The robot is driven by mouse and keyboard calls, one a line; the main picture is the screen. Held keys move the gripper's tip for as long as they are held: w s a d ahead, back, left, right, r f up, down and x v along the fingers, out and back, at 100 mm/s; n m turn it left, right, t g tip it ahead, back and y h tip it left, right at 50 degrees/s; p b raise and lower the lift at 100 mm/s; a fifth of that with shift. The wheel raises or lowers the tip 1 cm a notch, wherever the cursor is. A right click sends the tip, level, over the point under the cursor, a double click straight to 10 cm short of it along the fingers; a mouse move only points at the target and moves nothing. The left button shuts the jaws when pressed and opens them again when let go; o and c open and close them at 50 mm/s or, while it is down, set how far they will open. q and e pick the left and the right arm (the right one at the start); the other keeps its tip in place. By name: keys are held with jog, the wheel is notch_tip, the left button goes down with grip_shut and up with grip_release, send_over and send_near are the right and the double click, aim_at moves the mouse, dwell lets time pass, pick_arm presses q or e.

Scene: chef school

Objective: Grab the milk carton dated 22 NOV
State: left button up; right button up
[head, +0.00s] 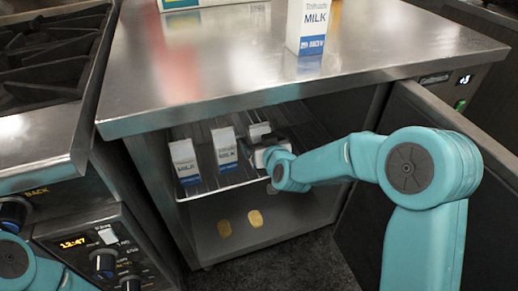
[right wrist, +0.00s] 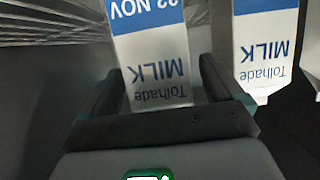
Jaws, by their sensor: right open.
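A white milk carton (right wrist: 150,60) with a blue date band reading 22 NOV, upside down in the right wrist view, stands between the fingers of my right gripper (right wrist: 157,78). The fingers are open, one on each side of it. In the head view this carton (head: 258,130) is partly hidden behind my right gripper (head: 268,146) on the cabinet shelf. A second carton (head: 225,148) stands just left of it; it also shows in the right wrist view (right wrist: 265,50). A third carton (head: 184,162) is farther left. My left gripper is out of view.
The shelf is a wire rack (head: 205,187) under a steel counter (head: 270,75). Another milk carton (head: 308,28) stands on the counter. The open cabinet door (head: 365,200) is at right. Two yellow oval items (head: 240,223) lie below the shelf. An oven panel (head: 105,250) is at left.

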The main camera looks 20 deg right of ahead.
jog(key=shift+w+f, duration=0.15)
jog(key=shift+w, duration=0.45)
jog(key=c, duration=1.4)
